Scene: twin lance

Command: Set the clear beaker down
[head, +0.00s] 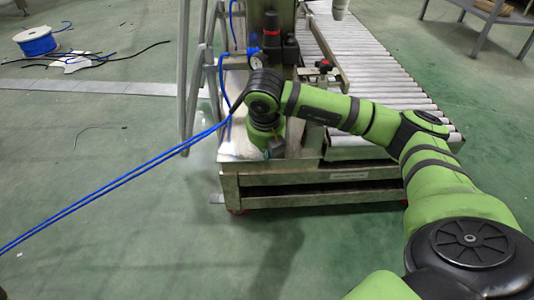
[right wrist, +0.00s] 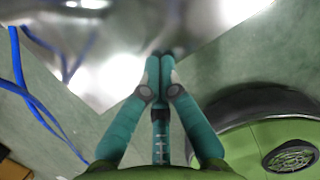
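My right arm comes in from the lower right, and its gripper (head: 275,148) points down over the front part of a steel cart top (head: 238,145). In the right wrist view the two teal fingers of the right gripper (right wrist: 159,62) meet at their tips, close above the shiny steel surface (right wrist: 115,75). I see nothing between the fingers. I cannot make out a clear beaker in either view. My left gripper is not in view.
A roller conveyor (head: 385,85) runs behind and right of the cart. A dark valve with a gauge (head: 256,62) stands at the cart's back. Blue cables (head: 120,180) cross the left side. A blue cable spool (head: 36,41) lies far left on open green floor.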

